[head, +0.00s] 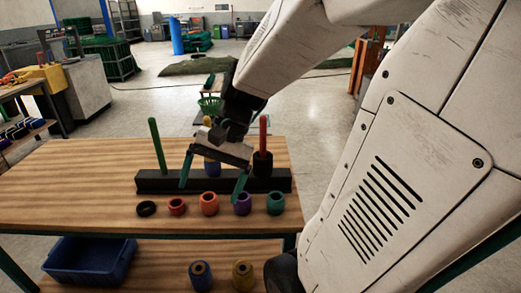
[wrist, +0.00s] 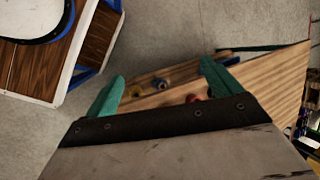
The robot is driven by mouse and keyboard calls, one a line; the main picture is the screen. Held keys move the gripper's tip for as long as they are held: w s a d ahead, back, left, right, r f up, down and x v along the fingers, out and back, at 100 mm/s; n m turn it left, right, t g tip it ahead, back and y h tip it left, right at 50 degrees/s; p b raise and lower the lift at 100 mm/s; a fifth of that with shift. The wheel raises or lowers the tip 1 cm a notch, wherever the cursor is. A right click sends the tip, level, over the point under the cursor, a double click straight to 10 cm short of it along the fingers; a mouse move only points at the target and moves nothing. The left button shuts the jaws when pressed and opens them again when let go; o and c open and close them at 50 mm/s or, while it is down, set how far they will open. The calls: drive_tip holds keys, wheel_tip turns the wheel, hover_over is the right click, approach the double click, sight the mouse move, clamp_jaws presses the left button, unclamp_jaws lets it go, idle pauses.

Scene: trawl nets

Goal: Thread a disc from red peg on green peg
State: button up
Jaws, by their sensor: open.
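A black base (head: 225,184) on the wooden table carries upright pegs. The green peg (head: 157,145) stands bare at its left end. The red peg (head: 263,132) stands at its right end with a black disc (head: 263,164) low around it. A blue piece (head: 211,167) sits on the middle of the base, partly hidden by my gripper. My gripper (head: 213,178) is open, with teal fingers spread over the middle of the base, between the green and red pegs. In the wrist view my gripper (wrist: 163,82) shows nothing held between its fingers.
The lower shelf holds a blue bin (head: 90,262) and blue (head: 200,276) and yellow spools (head: 243,276). The table's left side is clear.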

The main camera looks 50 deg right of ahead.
drive_tip(key=w+d+f+m+t+y, duration=0.1)
drive_tip(key=w+d+f+m+t, duration=0.15)
drive_tip(key=d+m, duration=0.3)
drive_tip(key=w+d+f+m+t+y, duration=0.1)
drive_tip(key=w+d+f+m+t, duration=0.15)
drive_tip(key=d+m, duration=0.35)
drive_tip(key=m+t+h, duration=0.5)
drive_tip(key=m+t, duration=0.2)
drive_tip(key=m, duration=0.6)
approach(266, 155)
drive_tip(key=d+f+x, duration=0.1)
drive_tip(key=x, duration=0.3)
drive_tip(key=shift+w+a+r+t, duration=0.2)
drive_tip(key=shift+a+t, duration=0.1)
drive_tip(key=shift+a, duration=0.15)
drive_tip(key=x, duration=0.7)
